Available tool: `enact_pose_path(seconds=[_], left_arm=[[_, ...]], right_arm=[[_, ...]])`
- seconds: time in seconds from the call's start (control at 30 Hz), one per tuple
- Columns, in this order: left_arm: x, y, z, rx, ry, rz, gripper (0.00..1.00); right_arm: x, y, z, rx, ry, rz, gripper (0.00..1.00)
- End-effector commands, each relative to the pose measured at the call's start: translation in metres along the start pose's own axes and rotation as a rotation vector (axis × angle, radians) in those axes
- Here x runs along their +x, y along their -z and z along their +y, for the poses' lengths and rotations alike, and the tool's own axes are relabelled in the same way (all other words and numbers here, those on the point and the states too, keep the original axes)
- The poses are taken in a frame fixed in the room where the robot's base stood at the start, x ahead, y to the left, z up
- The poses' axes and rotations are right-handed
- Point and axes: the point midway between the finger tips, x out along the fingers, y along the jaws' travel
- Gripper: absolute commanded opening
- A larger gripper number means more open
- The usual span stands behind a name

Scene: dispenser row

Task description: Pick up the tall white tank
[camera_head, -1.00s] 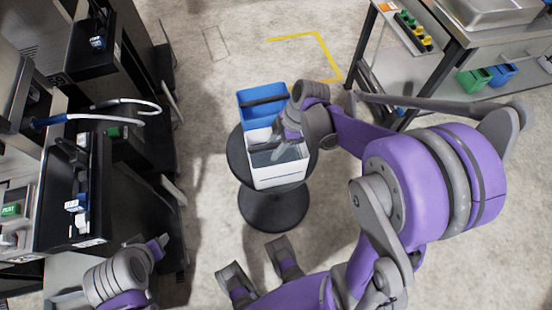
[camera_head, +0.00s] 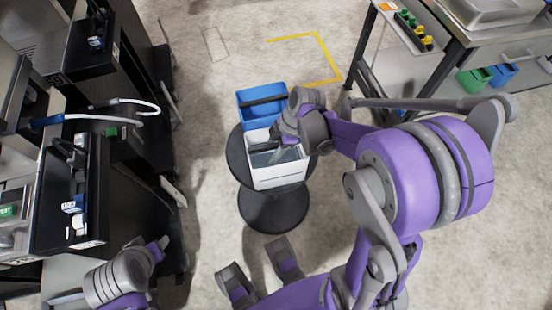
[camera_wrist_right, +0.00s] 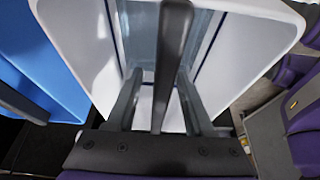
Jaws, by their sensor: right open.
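The tall white tank (camera_head: 280,178) stands upright on a round black stool (camera_head: 238,160) in the head view. It is open at the top. My right gripper (camera_head: 277,148) is at its top, coming from the right and partly hiding the rim and opening. In the right wrist view the tank's white wall (camera_wrist_right: 75,22) fills the middle. A dark handle bar (camera_wrist_right: 174,35) crosses its opening. My right gripper's fingers (camera_wrist_right: 158,88) are spread apart, one on each side of the bar. Contact cannot be told. My left gripper's jaws do not show.
A blue tank (camera_head: 262,97) stands on the stool just behind the white one; its side also shows in the wrist view (camera_wrist_right: 35,70). Black dispensers (camera_head: 75,190) line the left. A metal bench (camera_head: 410,75) stands at the back right. The floor around the stool is clear.

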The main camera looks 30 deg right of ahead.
Motion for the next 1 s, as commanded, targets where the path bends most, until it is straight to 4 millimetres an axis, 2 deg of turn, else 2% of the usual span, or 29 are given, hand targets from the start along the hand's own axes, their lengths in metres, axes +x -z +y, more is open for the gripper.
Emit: enact_pose_path(seconds=[0.17,0.27,0.47,0.5,1.0], left_arm=[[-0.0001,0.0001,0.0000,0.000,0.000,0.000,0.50],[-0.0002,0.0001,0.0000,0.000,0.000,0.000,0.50],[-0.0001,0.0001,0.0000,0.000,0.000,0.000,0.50],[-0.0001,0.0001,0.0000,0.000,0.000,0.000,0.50],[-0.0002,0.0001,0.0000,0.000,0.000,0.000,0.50]], right_arm=[[-0.0001,0.0001,0.0001,0.000,0.000,0.000,0.53],[-0.0001,0.0000,0.0001,0.000,0.000,0.000,0.38],[-0.0001,0.0001,0.0000,0.000,0.000,0.000,0.02],[-0.0001,0.0001,0.0000,0.000,0.000,0.000,0.00],[-0.0002,0.0001,0.0000,0.000,0.000,0.000,0.00]])
